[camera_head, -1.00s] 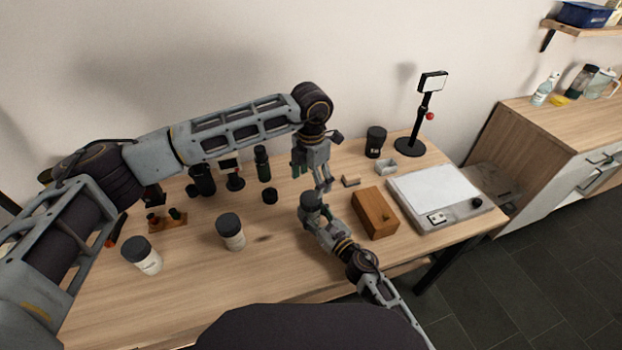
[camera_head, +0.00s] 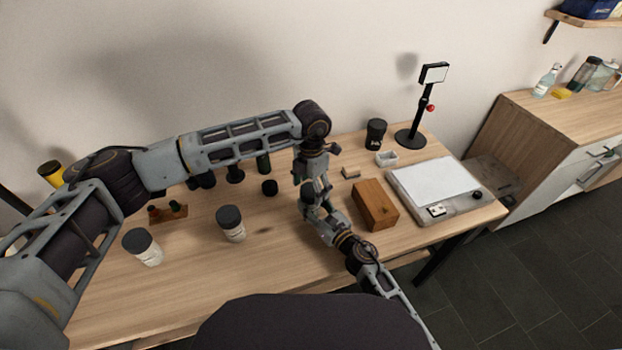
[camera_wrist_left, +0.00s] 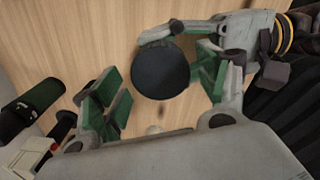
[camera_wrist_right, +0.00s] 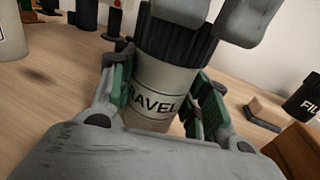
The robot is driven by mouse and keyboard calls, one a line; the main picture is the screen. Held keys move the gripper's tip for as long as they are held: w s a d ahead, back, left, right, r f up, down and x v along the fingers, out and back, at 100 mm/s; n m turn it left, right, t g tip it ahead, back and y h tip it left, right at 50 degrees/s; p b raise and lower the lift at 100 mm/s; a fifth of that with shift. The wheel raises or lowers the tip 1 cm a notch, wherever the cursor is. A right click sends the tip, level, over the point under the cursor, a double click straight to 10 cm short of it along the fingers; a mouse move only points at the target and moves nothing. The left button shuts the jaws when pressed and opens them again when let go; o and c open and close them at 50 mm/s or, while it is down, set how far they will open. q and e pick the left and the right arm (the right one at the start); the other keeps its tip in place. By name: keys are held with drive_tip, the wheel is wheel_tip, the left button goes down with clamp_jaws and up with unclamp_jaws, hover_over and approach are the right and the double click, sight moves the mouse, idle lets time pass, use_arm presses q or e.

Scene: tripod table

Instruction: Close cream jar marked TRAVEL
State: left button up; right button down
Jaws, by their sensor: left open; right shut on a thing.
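The cream jar marked TRAVEL (camera_wrist_right: 150,92) stands upright in the right wrist view, pale with a black ribbed lid (camera_wrist_right: 172,38) on top. I cannot tell how tightly the lid sits. My right gripper (camera_head: 314,208) is shut on the jar's pale body, with green pads on both sides. My left gripper (camera_head: 308,182) is directly above, pointing down and open. In the left wrist view the round black lid (camera_wrist_left: 160,68) lies between its spread green fingers. In the head view the grippers hide most of the jar.
Two pale dark-lidded jars (camera_head: 231,223) (camera_head: 143,247) stand to the left. A small black round thing (camera_head: 270,187) is behind. The front middle of the table is clear.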

use_arm(q)
drive_tip(key=shift+f, duration=0.9)
drive_tip(key=c, duration=1.1)
drive_tip(key=shift+o, duration=0.2)
drive_tip(key=o, duration=1.2)
drive_tip(key=shift+r, duration=0.1)
wheel_tip(320, 180, up, 12)
